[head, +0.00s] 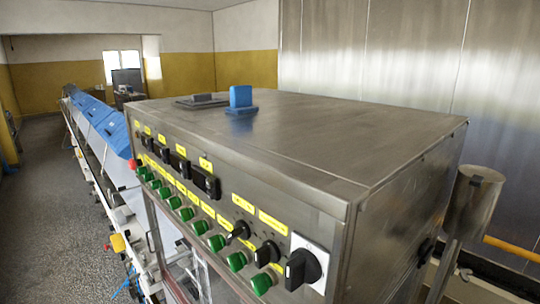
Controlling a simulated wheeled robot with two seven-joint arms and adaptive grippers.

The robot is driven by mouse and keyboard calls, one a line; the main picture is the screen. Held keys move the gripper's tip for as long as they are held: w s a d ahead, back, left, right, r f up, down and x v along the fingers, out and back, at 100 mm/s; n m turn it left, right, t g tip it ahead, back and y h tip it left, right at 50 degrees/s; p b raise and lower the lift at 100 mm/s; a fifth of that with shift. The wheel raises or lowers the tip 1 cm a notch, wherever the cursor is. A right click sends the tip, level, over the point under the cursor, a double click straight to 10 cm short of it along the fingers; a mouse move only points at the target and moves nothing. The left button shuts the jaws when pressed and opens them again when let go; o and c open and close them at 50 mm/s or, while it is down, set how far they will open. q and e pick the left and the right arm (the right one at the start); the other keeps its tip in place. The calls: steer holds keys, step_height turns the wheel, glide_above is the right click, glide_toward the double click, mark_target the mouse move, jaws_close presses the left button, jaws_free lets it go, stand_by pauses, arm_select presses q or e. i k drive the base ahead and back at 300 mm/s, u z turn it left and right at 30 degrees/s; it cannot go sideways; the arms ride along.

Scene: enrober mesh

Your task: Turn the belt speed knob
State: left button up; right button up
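A steel control cabinet (330,210) fills the middle of the head view, its knob panel facing left and toward me. Black turning knobs sit at the panel's near end: a small one (239,231), another (267,253) nearer, and a large one (302,268) on a white plate at the near corner. Yellow labels (272,222) mark the controls, but their text is too small to read, so I cannot tell which knob is belt speed. Neither of my grippers shows in the view.
A blue block (240,98) stands on the cabinet top. Blue covers (98,117) run behind. Open floor (45,200) lies left.

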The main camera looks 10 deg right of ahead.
mark_target(242, 231)
steer(key=z, duration=2.4)
steer(key=k, duration=1.6)
steer(key=u, duration=2.2)
